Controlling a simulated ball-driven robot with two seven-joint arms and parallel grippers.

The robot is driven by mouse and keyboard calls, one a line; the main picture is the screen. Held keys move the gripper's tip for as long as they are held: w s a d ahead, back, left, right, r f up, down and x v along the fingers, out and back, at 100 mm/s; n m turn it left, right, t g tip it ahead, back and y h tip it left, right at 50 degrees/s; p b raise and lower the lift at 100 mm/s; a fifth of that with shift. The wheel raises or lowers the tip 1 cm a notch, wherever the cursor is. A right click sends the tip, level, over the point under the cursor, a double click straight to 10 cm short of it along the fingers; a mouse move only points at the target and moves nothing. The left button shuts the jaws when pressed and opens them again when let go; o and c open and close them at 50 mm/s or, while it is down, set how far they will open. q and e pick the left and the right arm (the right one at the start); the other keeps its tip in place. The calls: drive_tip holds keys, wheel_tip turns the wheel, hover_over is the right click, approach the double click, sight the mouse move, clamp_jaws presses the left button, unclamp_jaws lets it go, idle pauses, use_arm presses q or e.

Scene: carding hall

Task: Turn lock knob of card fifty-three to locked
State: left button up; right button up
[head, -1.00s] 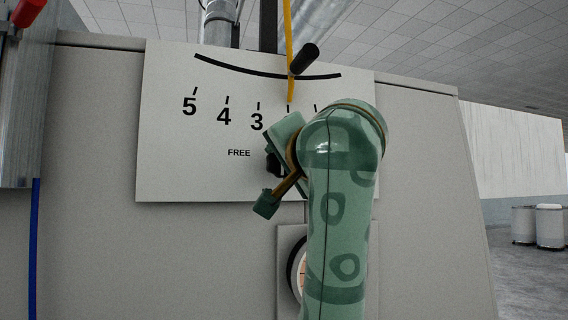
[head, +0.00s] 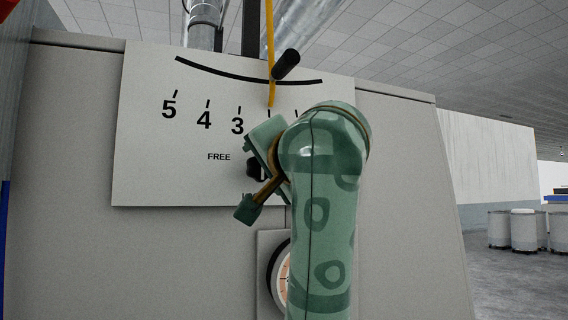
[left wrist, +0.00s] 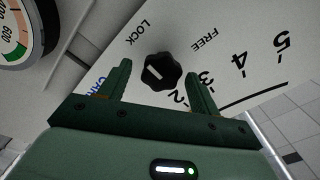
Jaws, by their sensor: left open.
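The lock knob (left wrist: 161,71) is black and ridged, with a short white mark on its face left of centre in the left wrist view. LOCK and FREE are printed beside it on the pale panel (left wrist: 245,75). In the head view the knob (head: 254,168) is partly hidden by my left gripper (head: 248,178). The gripper is open, one finger on each side of the knob, and gaps show between it and both fingers in the wrist view (left wrist: 157,68). In the head view FREE is readable, but LOCK is mostly covered. No card number is readable. My right gripper is out of view.
A black-handled lever (head: 286,64) and a yellow rod (head: 270,50) stand over the numbered scale. A round gauge (head: 282,280) sits below the panel, partly behind my arm. White drums (head: 523,230) stand far right on open floor.

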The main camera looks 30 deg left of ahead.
use_arm(q)
drive_tip(key=b+v, duration=0.3)
drive_tip(key=v, duration=1.2)
drive_tip(key=shift+d, duration=0.15)
drive_tip(key=shift+s, duration=0.1)
